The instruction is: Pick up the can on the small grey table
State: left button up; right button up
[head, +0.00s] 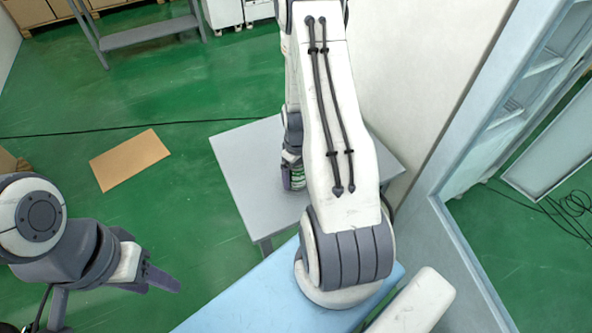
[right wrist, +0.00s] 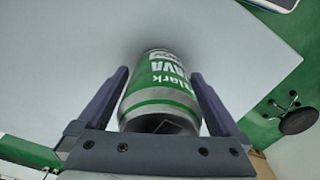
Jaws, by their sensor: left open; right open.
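A green and silver can (right wrist: 163,88) with white lettering is on the small grey table (head: 245,165). In the head view only a little of the can (head: 297,176) shows, because my right arm and gripper cover most of it. My right gripper (right wrist: 160,95) is open, with one finger on each side of the can. A gap shows between the can and the fingers, mostly on the right. My left gripper (head: 160,278) is open and empty, low at the left, over the green floor and away from the table.
A light blue surface (head: 250,300) lies in front of the grey table. A white wall and a framed glass cabinet (head: 480,130) stand close on the right. A cardboard sheet (head: 130,159) lies on the floor at left. A grey rack (head: 145,35) is at the back.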

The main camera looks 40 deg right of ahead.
jog(key=shift+f, duration=0.1)
jog(key=shift+c, duration=0.3)
grip_shut()
